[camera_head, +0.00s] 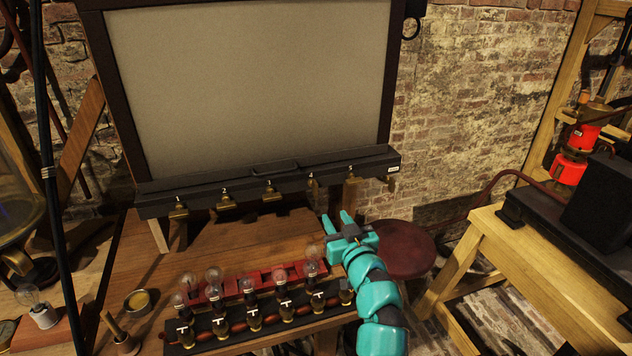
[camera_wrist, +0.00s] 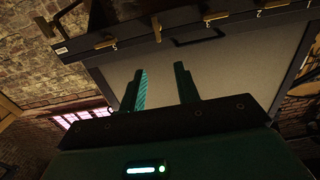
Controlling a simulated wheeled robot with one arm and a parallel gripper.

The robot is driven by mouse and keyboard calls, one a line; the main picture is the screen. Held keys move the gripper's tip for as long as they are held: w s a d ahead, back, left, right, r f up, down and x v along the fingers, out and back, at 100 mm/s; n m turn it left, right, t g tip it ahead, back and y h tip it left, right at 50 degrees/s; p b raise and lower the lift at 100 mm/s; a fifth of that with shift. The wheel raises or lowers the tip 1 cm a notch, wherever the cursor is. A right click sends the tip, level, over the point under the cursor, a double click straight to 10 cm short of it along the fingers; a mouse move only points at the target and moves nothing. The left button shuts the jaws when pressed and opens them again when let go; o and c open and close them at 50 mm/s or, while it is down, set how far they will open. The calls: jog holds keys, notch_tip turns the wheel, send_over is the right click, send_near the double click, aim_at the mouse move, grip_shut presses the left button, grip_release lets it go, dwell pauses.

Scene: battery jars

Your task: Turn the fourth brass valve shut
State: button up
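A dark bar (camera_head: 240,190) below a large pale panel carries a row of several brass valves. In the wrist view my gripper (camera_wrist: 163,86) is open and empty.
A wooden bench (camera_head: 255,239) lies under the bar. A rack of bulb-topped jars (camera_head: 251,315) stands at its front, left of my arm. A dark red round stool (camera_head: 401,249) is right of my gripper. A wooden table (camera_head: 520,265) with black apparatus stands farther right.

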jog(key=w, duration=0.1)
jog(key=p, duration=0.4)
send_near(317, 184)
jog(key=x, duration=0.5)
jog(key=shift+p+x, duration=1.1)
jog(key=shift+x, duration=2)
jog(key=shift+r, duration=0.1)
jog(key=shift+c, duration=0.4)
grip_shut()
